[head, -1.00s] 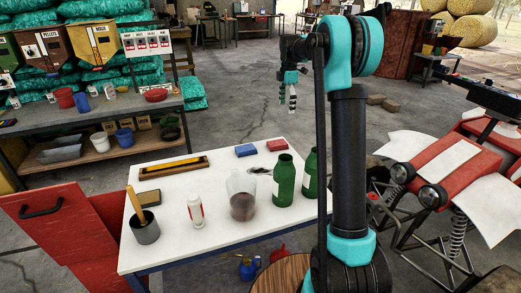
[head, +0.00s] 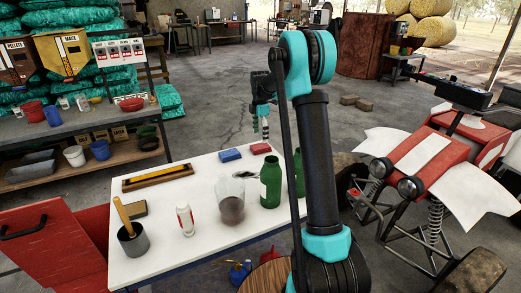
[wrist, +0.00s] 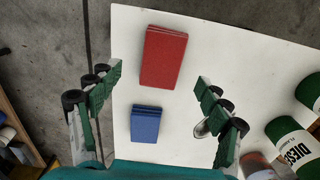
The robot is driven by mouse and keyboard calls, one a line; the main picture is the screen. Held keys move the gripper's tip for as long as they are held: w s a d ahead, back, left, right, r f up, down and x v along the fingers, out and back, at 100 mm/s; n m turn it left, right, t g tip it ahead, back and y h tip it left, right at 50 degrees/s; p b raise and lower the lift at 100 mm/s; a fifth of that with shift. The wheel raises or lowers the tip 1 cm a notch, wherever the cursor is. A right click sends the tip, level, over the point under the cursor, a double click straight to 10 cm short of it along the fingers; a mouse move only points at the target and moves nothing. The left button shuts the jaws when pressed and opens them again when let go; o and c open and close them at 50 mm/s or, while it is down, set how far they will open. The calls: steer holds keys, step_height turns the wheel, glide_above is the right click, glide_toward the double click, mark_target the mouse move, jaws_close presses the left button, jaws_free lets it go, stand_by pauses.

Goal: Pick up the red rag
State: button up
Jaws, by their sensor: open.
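The red rag (head: 261,148) lies folded flat near the far edge of the white table, just right of a folded blue cloth (head: 230,155). In the wrist view the red rag (wrist: 163,57) is above the blue cloth (wrist: 146,123), with a small gap between them. My gripper (head: 264,128) hangs over the far side of the table, close to the red rag. In the wrist view my gripper (wrist: 158,82) is open and empty, its fingers spread to either side of the two cloths.
Green bottles (head: 271,186) and a clear jar (head: 231,203) stand nearer on the white table (head: 165,232). A white can (head: 185,220), a dark pot (head: 133,240) and a wooden tray (head: 158,177) are to the left. A red vehicle (head: 440,165) stands right of the table.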

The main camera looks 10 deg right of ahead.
mark_target(261, 146)
steer(key=shift+s+f, duration=0.15)
steer(key=shift+f, duration=2.7)
steer(key=shift+c, duration=0.5)
steer(key=c, duration=1.1)
steer(key=shift+o, duration=0.2)
steer(key=shift+r, duration=0.15)
step_height(261, 146, up, 20)
